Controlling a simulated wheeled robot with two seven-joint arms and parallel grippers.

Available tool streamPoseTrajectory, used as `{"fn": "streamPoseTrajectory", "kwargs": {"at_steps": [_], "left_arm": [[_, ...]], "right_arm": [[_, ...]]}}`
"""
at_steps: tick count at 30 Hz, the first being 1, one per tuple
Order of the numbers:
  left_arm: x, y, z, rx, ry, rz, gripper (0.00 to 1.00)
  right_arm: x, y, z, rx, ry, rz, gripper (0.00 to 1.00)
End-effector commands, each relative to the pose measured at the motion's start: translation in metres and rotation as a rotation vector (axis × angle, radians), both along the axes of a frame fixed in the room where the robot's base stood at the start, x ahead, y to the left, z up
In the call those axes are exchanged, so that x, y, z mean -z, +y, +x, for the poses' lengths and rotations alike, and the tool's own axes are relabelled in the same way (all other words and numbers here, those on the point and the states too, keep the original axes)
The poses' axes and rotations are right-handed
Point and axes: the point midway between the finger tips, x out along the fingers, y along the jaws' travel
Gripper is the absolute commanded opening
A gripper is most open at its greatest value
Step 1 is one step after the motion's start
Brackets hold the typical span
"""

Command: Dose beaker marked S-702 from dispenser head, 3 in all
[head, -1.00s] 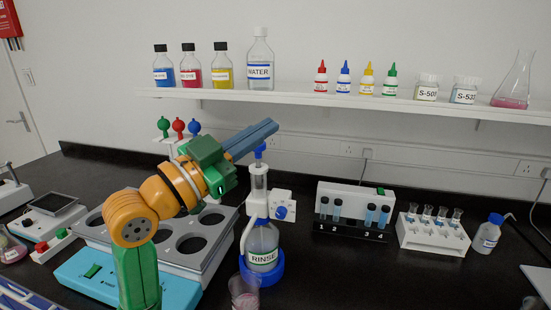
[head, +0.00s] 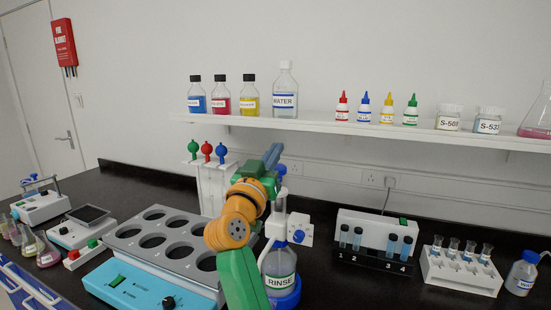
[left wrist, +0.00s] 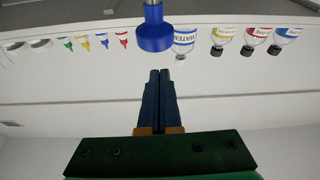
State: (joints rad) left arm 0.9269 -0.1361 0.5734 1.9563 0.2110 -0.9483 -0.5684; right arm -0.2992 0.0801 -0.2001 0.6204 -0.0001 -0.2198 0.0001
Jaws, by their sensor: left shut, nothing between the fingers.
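The dispenser stands right of centre in the head view, a bottle marked RINSE (head: 280,283) in a blue base with a pump on top. Its blue dispenser head (head: 281,170) shows beside my left gripper (head: 274,150), and also in the left wrist view (left wrist: 154,38), just past the fingertips. My left gripper is shut and empty, with its fingers together (left wrist: 160,73). I cannot tell whether it touches the head. My left arm hides part of the dispenser. No beaker marked S-702 is readable in these views. My right gripper is not in view.
A grey block with several round wells (head: 165,222) stands left of the dispenser. A tube rack (head: 375,261) and a white vial stand (head: 460,275) stand to its right. The shelf (head: 330,126) above holds bottles, including one marked WATER (head: 285,95).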

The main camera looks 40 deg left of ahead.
Motion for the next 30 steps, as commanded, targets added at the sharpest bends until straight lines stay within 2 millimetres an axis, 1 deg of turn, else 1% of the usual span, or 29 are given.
{"fn": "streamPoseTrajectory", "kwargs": {"at_steps": [1, 3, 6, 9, 18, 20, 25, 30], "left_arm": [[0.011, -0.001, 0.0, 0.001, 0.006, -0.002, 0.0], [0.021, -0.002, -0.001, 0.001, 0.005, -0.002, 0.0], [0.029, -0.002, -0.001, 0.001, 0.003, 0.0, 0.0], [0.032, -0.002, -0.001, 0.001, 0.001, 0.0, 0.0], [0.033, -0.002, -0.002, 0.001, 0.001, 0.001, 0.0], [0.039, -0.002, -0.002, -0.001, 0.001, 0.002, 0.0], [0.064, -0.002, -0.002, -0.001, 0.004, 0.003, 0.0], [0.063, -0.002, -0.001, 0.0, 0.004, 0.0, 0.0]], "right_arm": [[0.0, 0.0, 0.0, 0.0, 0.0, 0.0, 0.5], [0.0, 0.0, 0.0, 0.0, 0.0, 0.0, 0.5], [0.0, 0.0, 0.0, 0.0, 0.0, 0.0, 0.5], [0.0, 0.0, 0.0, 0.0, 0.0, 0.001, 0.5], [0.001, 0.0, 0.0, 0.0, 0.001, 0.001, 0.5], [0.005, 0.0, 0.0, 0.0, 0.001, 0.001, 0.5], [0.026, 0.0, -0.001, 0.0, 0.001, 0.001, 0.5], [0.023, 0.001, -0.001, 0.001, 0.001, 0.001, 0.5]]}}
